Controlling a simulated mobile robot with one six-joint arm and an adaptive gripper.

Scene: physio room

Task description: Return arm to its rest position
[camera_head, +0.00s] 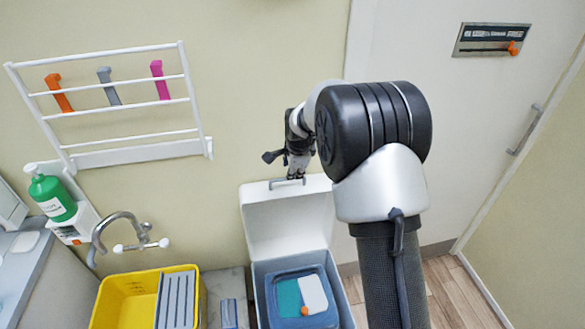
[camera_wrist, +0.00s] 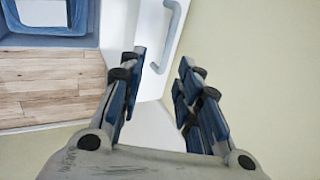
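My arm rises in front of the wall in the head view and reaches toward the white bin's raised lid (camera_head: 285,215). My gripper (camera_head: 290,168) is at the lid's top edge, close to its grey handle (camera_head: 287,183). In the wrist view, my gripper (camera_wrist: 160,72) has its two blue-padded fingers apart with nothing between them. The lid's handle (camera_wrist: 170,35) shows beyond the fingertips there, and I see no finger around it. In the head view the fingers are small, and I cannot tell how far they are from the handle.
A blue container (camera_head: 302,298) with teal and white items sits inside the bin. A yellow tub (camera_head: 125,300), a tap (camera_head: 120,228) and a green bottle (camera_head: 52,197) are at left. A white wall rack (camera_head: 115,105) hangs above. A door (camera_head: 470,130) is at right.

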